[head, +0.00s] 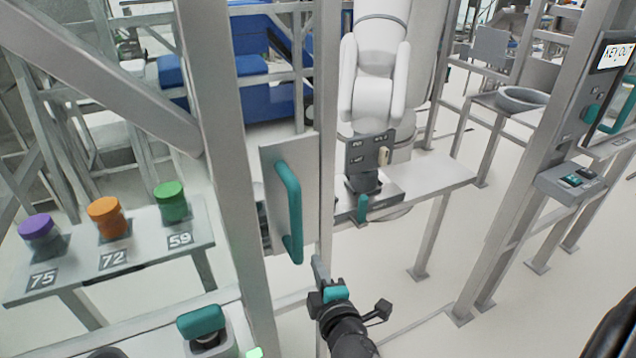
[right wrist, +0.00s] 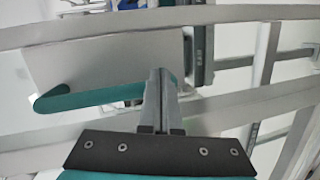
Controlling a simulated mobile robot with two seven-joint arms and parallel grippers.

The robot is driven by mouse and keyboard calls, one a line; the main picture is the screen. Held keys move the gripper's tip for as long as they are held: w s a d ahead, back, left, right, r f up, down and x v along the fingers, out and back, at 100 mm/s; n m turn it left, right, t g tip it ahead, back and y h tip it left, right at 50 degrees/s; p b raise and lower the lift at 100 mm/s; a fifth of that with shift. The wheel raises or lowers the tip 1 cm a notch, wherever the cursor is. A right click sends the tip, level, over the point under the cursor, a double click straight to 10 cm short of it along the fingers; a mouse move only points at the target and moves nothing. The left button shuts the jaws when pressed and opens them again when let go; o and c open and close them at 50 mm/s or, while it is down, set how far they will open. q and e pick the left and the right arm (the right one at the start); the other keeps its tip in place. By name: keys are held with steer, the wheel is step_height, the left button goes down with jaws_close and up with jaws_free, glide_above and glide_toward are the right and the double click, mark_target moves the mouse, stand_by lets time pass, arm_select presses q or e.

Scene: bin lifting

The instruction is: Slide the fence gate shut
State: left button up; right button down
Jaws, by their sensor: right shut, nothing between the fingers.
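The fence gate's grey plate (head: 275,172) carries a long upright teal handle (head: 291,212), left of centre in the head view. The gate's upright (head: 327,130) stands left of a wide opening, apart from the right-hand post (head: 545,150). My right gripper (head: 318,266) is shut and empty, just below and right of the handle's lower end. In the right wrist view the shut fingers (right wrist: 161,85) overlap one end of the teal handle (right wrist: 85,99); I cannot tell whether they touch. The plate (right wrist: 100,62) shows beyond. My left gripper is not identifiable in view.
A white robot arm (head: 375,65) stands behind the opening on a grey table (head: 440,172). Purple, orange and green-lidded jars stand on a numbered shelf (head: 150,255) at left. A control box (head: 575,182) is on the right post.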

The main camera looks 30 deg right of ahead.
steer(key=n+t+h, duration=0.1)
steer(key=t+h, duration=0.1)
glide_toward(314, 180)
steer(key=p+x, duration=0.1)
steer(key=x, duration=0.5)
stand_by(0.3)
